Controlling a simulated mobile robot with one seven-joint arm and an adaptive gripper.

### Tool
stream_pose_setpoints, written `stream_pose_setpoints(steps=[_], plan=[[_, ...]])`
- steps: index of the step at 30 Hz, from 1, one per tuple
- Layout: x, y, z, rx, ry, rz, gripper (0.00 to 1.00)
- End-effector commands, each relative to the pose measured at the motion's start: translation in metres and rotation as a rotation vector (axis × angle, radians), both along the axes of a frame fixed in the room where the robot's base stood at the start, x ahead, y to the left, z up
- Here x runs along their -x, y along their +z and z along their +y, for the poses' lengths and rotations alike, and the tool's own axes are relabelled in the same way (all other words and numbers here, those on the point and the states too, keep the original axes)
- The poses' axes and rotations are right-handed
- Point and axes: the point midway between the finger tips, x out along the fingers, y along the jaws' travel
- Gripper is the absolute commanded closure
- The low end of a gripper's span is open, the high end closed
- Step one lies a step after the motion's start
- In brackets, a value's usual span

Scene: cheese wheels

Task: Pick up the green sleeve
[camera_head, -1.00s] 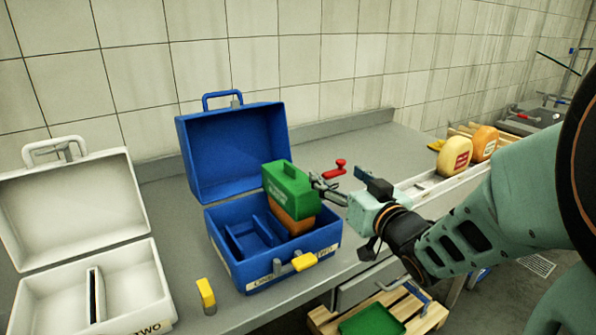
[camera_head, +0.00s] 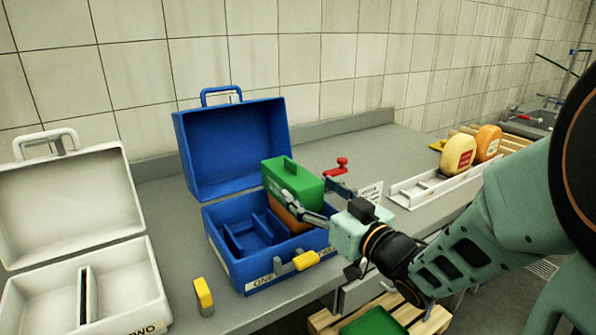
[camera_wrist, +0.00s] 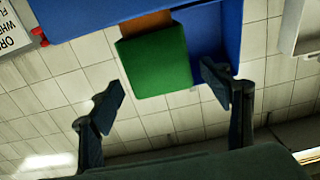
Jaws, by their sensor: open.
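In the wrist view, the sleeve (camera_wrist: 156,66) lies ahead, between the lines of the two spread fingers of my gripper (camera_wrist: 165,90). A gap shows between the left finger and the sleeve; whether the right finger touches it I cannot tell.
The case's blue lid (camera_head: 232,150) stands open behind. A white open case (camera_head: 130,285) is at left, with a yellow piece (camera_head: 204,295) between. A red-handled clamp (camera_head: 338,167) and white rack (camera_head: 430,188) are beyond my gripper. Cheese wheels (camera_head: 458,155) stand at the right.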

Motion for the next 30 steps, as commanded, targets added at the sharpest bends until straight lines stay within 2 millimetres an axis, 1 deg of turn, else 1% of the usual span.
stream_pose_setpoints(steps=[3,10,15,19,22,27,28,30], plan=[[-0.015,-0.001,0.011,0.0,0.002,0.0,0.29],[-0.029,-0.001,0.021,-0.001,0.001,0.001,0.29],[-0.049,-0.002,0.037,-0.002,0.001,0.001,0.29],[-0.062,-0.002,0.045,-0.001,0.0,0.001,0.29],[-0.065,-0.002,0.047,0.001,-0.001,0.001,0.29],[-0.065,-0.001,0.047,0.001,-0.001,0.001,0.29],[-0.065,-0.001,0.047,0.001,-0.001,0.001,0.3],[-0.065,-0.001,0.047,0.001,-0.001,0.001,0.38]])
